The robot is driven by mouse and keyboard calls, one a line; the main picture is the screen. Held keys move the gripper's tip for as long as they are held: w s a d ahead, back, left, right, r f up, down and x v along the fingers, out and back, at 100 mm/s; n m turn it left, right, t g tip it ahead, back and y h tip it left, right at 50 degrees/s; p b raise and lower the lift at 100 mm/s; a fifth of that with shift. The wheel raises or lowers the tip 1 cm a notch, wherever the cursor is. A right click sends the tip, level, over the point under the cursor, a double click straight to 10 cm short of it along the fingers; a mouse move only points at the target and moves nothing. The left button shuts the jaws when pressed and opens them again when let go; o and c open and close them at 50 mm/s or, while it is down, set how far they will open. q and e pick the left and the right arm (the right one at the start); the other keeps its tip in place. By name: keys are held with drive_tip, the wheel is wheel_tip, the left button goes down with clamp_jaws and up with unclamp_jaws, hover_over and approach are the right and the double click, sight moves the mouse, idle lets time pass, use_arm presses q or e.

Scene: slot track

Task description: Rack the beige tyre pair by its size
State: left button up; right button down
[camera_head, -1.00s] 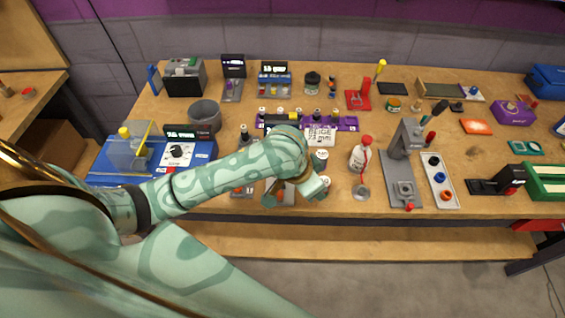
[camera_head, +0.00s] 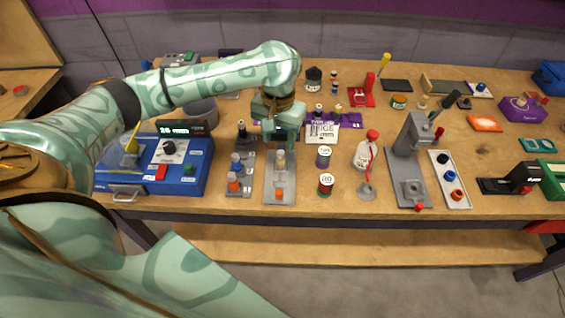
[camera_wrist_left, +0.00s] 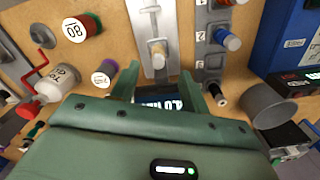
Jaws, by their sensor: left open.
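A beige cylindrical piece (camera_head: 281,160), which looks like the tyre pair, stands on a grey plate (camera_head: 270,190) near the table's front. It also shows in the left wrist view (camera_wrist_left: 158,53), just beyond the fingertips. A white card (camera_head: 322,131) reads BEIGE 23 mm. A purple strip with pegs (camera_head: 350,123) lies behind it, partly covered by card and arm.
A grey stepped rack (camera_head: 240,165) with small pieces stands close left of the plate. A white bottle (camera_head: 367,150) and a grey press (camera_head: 410,150) are further right. A blue machine (camera_head: 165,165) fills the left.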

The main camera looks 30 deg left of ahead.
sight(280, 152)
use_arm(q)
wheel_tip(280, 152, down, 2)
drive_tip(key=shift+f+b, duration=0.1)
drive_tip(key=shift+b, duration=0.35)
drive_tip(key=f+b, duration=0.2)
drive_tip(key=f, duration=0.1)
drive_tip(key=f+b, duration=0.1)
drive_tip(key=shift+w+f+b, duration=0.4)
drive_tip(key=shift+r, duration=0.2)
clamp_jaws()
